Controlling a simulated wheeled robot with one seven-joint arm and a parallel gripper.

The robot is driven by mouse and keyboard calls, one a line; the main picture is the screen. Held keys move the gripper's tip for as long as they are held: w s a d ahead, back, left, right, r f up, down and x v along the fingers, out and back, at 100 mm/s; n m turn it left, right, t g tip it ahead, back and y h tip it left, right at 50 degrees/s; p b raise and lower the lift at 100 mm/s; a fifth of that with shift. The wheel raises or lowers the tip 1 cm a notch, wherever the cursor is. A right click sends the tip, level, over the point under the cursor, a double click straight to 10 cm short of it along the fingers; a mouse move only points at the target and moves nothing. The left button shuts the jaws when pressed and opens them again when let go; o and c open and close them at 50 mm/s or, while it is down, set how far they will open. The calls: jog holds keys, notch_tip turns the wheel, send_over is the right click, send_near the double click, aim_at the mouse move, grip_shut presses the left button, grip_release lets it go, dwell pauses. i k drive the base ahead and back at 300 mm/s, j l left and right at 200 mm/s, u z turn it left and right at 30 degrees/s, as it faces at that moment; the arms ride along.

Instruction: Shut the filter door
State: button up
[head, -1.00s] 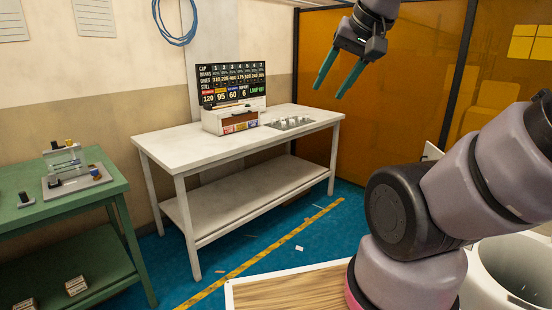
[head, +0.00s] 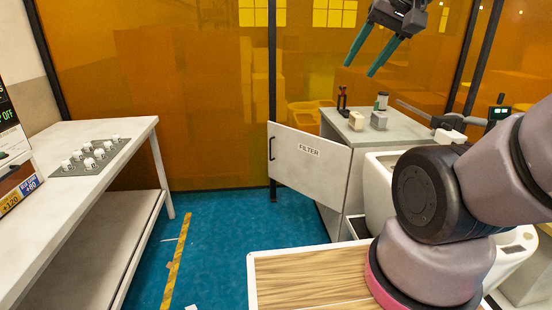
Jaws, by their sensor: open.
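The filter door (head: 311,162) is a white panel with a "FILTER" label and a dark bar handle (head: 271,149) near its left edge. It stands swung open to the left of a grey cabinet (head: 345,193), joined at the cabinet's front. My gripper (head: 361,62) is raised at the upper right, above and behind the door in the picture, with two teal fingers apart and nothing between them. It is clear of the door. The inside of the cabinet is mostly hidden by the door.
A white table (head: 62,190) with a grey tray of white pieces (head: 90,157) stands at left. An orange screen (head: 170,90) closes the back.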

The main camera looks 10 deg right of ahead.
aim_at(317, 168)
jog(key=i+j+z, duration=0.1)
jog(key=j+z, duration=0.15)
jog(key=j, duration=0.25)
jog(key=j+z, duration=0.3)
jog(key=j, duration=0.15)
jog(key=i+j, duration=0.3)
jog(key=i, duration=0.2)
jog(key=i+j, duration=0.35)
jog(key=i, duration=0.15)
jog(key=i+j, duration=0.3)
jog(key=i, duration=0.2)
jog(key=i+j, duration=0.3)
jog(key=i, duration=0.25)
jog(key=i+j, duration=0.3)
jog(key=i, duration=0.2)
jog(key=z, duration=0.05)
